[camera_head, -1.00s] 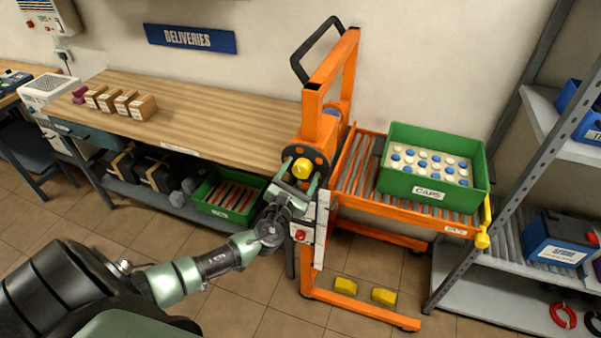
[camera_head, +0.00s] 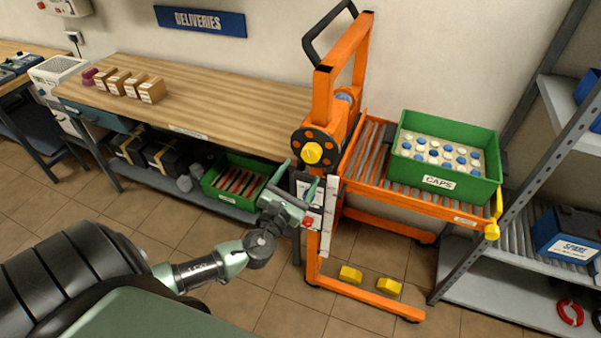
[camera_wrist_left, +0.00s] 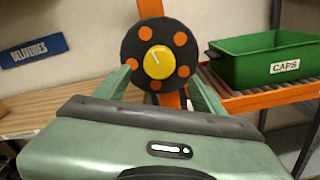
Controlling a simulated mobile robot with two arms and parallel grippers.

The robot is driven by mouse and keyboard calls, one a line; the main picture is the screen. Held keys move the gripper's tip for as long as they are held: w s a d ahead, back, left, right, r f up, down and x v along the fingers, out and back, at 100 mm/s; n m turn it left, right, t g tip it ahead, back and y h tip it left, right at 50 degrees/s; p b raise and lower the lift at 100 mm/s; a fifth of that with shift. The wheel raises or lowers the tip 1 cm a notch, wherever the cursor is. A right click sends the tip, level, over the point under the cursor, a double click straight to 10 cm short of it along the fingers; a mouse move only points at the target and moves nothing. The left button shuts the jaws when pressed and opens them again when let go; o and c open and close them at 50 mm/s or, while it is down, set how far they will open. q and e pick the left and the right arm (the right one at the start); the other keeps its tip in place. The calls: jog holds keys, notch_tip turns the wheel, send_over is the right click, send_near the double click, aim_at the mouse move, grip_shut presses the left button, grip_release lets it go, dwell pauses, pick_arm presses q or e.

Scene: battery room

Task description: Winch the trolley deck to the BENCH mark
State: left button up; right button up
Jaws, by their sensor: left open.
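The orange trolley's winch is a black disc with orange spots (camera_head: 322,137) and a yellow knob (camera_head: 312,153) at its centre. In the left wrist view the knob (camera_wrist_left: 159,62) faces me, between the fingers in the picture. My left gripper (camera_head: 299,177) is open and empty, just below the knob and apart from it. The roller deck (camera_head: 365,165) carries a green CAPS crate (camera_head: 438,182) and looks a little below the bench top. A white strip (camera_head: 329,215) runs down the trolley's upright; I cannot read a BENCH mark on it. My right gripper is out of view.
The wooden bench (camera_head: 220,105) stands left of the trolley, with small boxes (camera_head: 152,91) on it and a green crate (camera_head: 238,180) below. A grey shelf rack (camera_head: 470,270) stands at the right. Yellow blocks (camera_head: 388,286) sit by the trolley's base.

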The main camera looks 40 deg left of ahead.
aim_at(309, 158)
pick_arm(q)
jog(key=w+d+f+n+h+b, duration=0.1)
jog(key=w+d+f+n+b, duration=0.15)
jog(key=n+b, duration=0.45)
jog(key=w+d+f+n+b, duration=0.1)
jog(key=f+n+b, duration=0.25)
jog(key=n, duration=0.75)
jog(key=s+a+r+n+t+y+b, duration=0.15)
jog(key=n+b, duration=0.35)
jog(key=n, duration=0.7)
jog(key=s+a+r+n+t+y+b, duration=0.1)
jog(key=a+r+n+t+b, duration=0.2)
jog(key=n, duration=0.8)
jog(key=shift+g, duration=0.25)
jog(key=x, duration=0.4)
jog(key=f+x, duration=0.1)
jog(key=x, duration=0.2)
jog(key=shift+w+d, duration=0.25)
jog(key=shift+d, duration=0.15)
jog(key=shift+c, duration=0.3)
jog(key=c, duration=1.3)
